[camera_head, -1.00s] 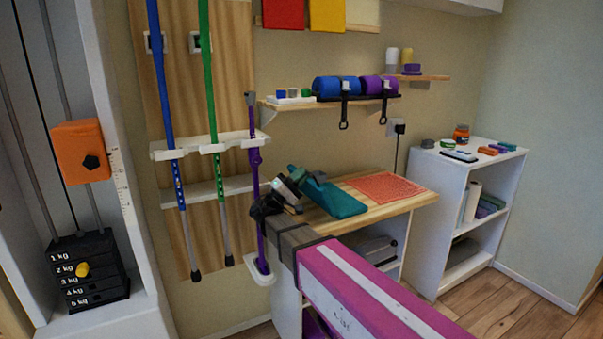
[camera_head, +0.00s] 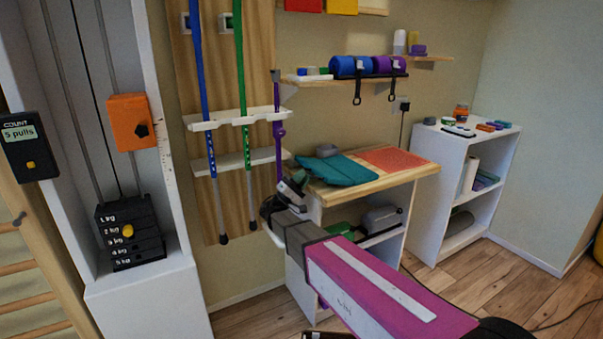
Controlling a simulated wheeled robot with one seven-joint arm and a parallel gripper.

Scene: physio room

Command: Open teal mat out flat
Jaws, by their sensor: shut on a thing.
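The teal mat (camera_head: 345,171) lies spread over the left part of the wooden table top (camera_head: 378,190) and looks mostly flat. Its left front corner runs to my gripper (camera_head: 301,181) at the table's left front edge. My gripper is shut on the mat there. The jaws are small in the view, and my wrist partly hides the hold. I cannot tell whether a fold remains under the mat.
A red-orange patterned mat (camera_head: 396,159) lies right of the teal mat. A small grey object (camera_head: 327,150) is behind it. A purple pole (camera_head: 278,135) stands left of the table. A shelf with rolls (camera_head: 350,66) hangs above. A white cabinet (camera_head: 446,172) stands to the right.

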